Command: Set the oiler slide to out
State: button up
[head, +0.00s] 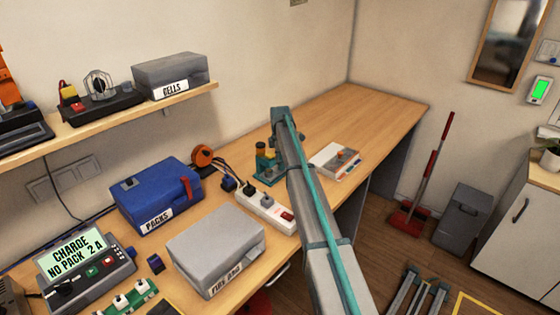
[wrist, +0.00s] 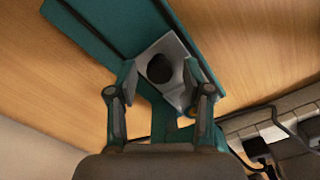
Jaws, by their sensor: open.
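A small teal device with a yellowish part (head: 264,160), which looks like the oiler, stands on the bench beside the end of my arm in the head view. My arm hides part of it. In the wrist view a long teal piece (wrist: 98,40) runs diagonally, with a light grey plate (wrist: 178,48) and a round black knob or opening (wrist: 160,68) on it. I cannot tell which of these is the slide, or its setting. My gripper (wrist: 158,92) is open, its fingers on either side of the black round part. Contact cannot be told.
A white power strip (head: 264,209) with plugs and cables lies close to the device. A grey box (head: 215,245), a blue packs case (head: 155,195) and a white box (head: 334,160) stand around it. The bench's far end (head: 375,105) is clear.

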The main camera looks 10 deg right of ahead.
jog(key=shift+f, duration=0.2)
grip_shut()
dwell(0.3)
jog(key=w+d, duration=0.1)
jog(key=d, duration=0.1)
jog(key=w+d+b, duration=0.1)
jog(key=w+d, duration=0.1)
jog(key=d, duration=0.1)
jog(key=w+d, duration=0.2)
jog(key=shift+w+d, duration=0.15)
jog(key=shift+w, duration=0.1)
grip_release()
jog(key=shift+d, duration=0.1)
